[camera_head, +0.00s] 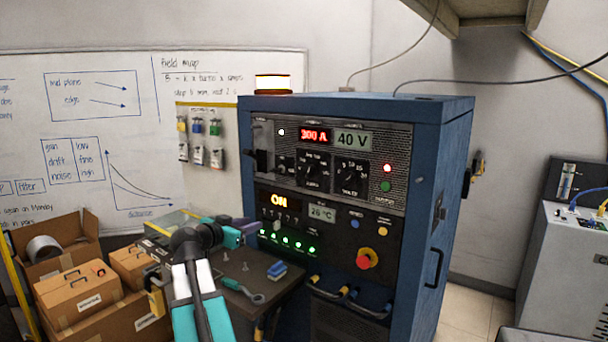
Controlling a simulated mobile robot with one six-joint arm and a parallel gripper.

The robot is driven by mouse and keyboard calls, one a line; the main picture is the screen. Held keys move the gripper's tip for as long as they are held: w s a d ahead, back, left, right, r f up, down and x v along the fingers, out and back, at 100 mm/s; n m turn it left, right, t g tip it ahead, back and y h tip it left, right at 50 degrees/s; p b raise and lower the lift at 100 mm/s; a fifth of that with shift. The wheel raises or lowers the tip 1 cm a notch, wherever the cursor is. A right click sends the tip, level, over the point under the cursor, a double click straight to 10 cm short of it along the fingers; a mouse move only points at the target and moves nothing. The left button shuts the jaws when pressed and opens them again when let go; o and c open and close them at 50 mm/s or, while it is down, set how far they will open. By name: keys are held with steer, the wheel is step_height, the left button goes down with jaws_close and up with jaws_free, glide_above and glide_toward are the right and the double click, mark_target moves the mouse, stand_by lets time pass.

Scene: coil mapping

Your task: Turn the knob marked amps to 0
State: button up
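A blue power-supply cabinet (437,130) stands at the centre. Its upper panel has a red display (315,135) reading 300 A and a green display (352,140) reading 40 V. Two black dial knobs sit below the displays, a left knob (313,171) under the red display and a right knob (352,176). Their printed labels are too small to read, so I cannot tell for sure which is marked amps. My gripper (252,229) is at the cabinet's lower left, below and left of both knobs and apart from them. Its fingers are too small and dark to judge.
The lower panel has an ON display (280,200), several green lights and a red emergency button (365,259). A small table (273,304) with tools and boxes (75,290) stand left. A whiteboard (110,130) is behind.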

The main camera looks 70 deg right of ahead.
mark_target(308, 169)
steer(key=s+d+r+m+g+h, duration=0.1)
steer(key=s+r+m, duration=0.1)
steer(key=s+r, duration=0.2)
steer(key=s+d+r+m+g+h, duration=0.1)
steer(key=s+r, duration=0.4)
steer(key=r, duration=0.5)
steer(key=shift+d+m+g, duration=0.4)
steer(key=shift+m, duration=0.1)
steer(key=p+x, duration=0.2)
steer(key=x, duration=1.1)
steer(key=shift+d+p, duration=0.35)
steer(key=shift+d, duration=0.05)
jaws_close()
steer(key=shift+s+a, duration=0.2)
steer(key=shift+a, duration=0.25)
steer(key=shift+w+d, duration=0.1)
steer(key=shift+d, duration=0.2)
steer(key=shift+w+r, duration=0.1)
steer(key=shift+r, duration=0.05)
